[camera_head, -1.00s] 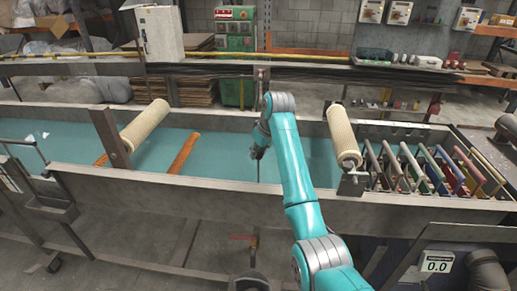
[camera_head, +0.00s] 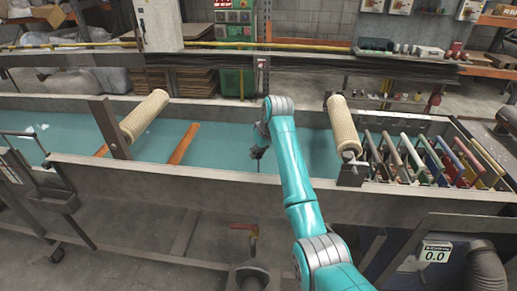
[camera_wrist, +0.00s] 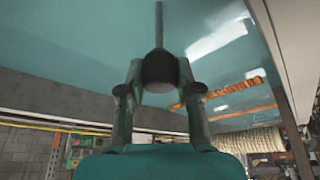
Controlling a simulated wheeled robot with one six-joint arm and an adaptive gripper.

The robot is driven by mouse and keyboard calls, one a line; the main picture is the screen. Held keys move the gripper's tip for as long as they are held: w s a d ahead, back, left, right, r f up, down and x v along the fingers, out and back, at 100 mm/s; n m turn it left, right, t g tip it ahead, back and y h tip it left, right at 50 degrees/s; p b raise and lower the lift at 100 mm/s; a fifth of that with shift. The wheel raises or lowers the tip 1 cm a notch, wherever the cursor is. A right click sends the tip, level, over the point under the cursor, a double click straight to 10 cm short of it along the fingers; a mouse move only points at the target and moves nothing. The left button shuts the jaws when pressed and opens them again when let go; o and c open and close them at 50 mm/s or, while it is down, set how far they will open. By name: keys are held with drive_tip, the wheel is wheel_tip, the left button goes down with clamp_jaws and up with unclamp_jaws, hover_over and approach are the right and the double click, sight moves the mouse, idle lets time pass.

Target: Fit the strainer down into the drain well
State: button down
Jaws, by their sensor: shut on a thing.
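My gripper (camera_head: 258,151) is over the teal liquid in the long grey trough (camera_head: 215,190), near its middle. In the wrist view the gripper (camera_wrist: 158,70) is shut on a dark round grip (camera_wrist: 158,74), from which a thin grey rod (camera_wrist: 158,25) runs away toward the liquid. This looks like the strainer's handle; no mesh body shows, so I cannot tell its lower end. In the head view the rod shows only as a short thin line under the gripper. I cannot make out the drain well for certain; the liquid or my arm may hide it.
Cream textured rollers stand at left (camera_head: 143,116) and right (camera_head: 343,128) of the trough. An orange bar (camera_head: 183,144) crosses the liquid. Several coloured frames (camera_head: 430,158) fill the right end. Liquid around the gripper is clear.

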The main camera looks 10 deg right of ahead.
drive_tip(key=shift+f, duration=1.05)
drive_tip(key=c, duration=0.7)
unclamp_jaws()
